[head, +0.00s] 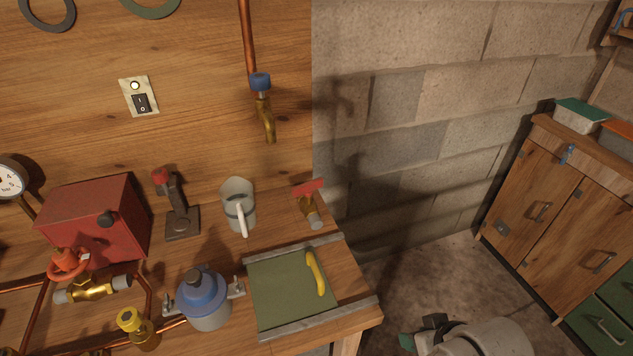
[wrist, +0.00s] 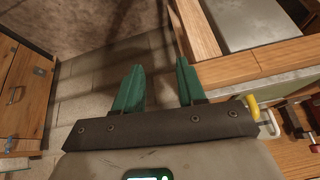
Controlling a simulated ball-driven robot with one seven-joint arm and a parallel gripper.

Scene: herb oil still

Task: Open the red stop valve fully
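A brass valve with a red-orange round handwheel (head: 68,264) sits on the copper pipework at the lower left in the head view. A second brass fitting with a red T-shaped handle (head: 308,189) stands at the bench's back right. I cannot tell from the frames how far either is turned. My gripper (wrist: 160,66) has two green fingers, apart, with nothing between them. In the head view my gripper (head: 420,332) is low, off the bench's right edge, far from the handwheel. Neither valve shows clearly in the wrist view.
The bench holds a red box (head: 95,222), a blue-topped vessel (head: 204,292), a yellow-knobbed valve (head: 131,320), a grey jug (head: 239,205), a clamp-like tool (head: 178,205) and a green mat (head: 280,302) with a yellow curved item (head: 316,272).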

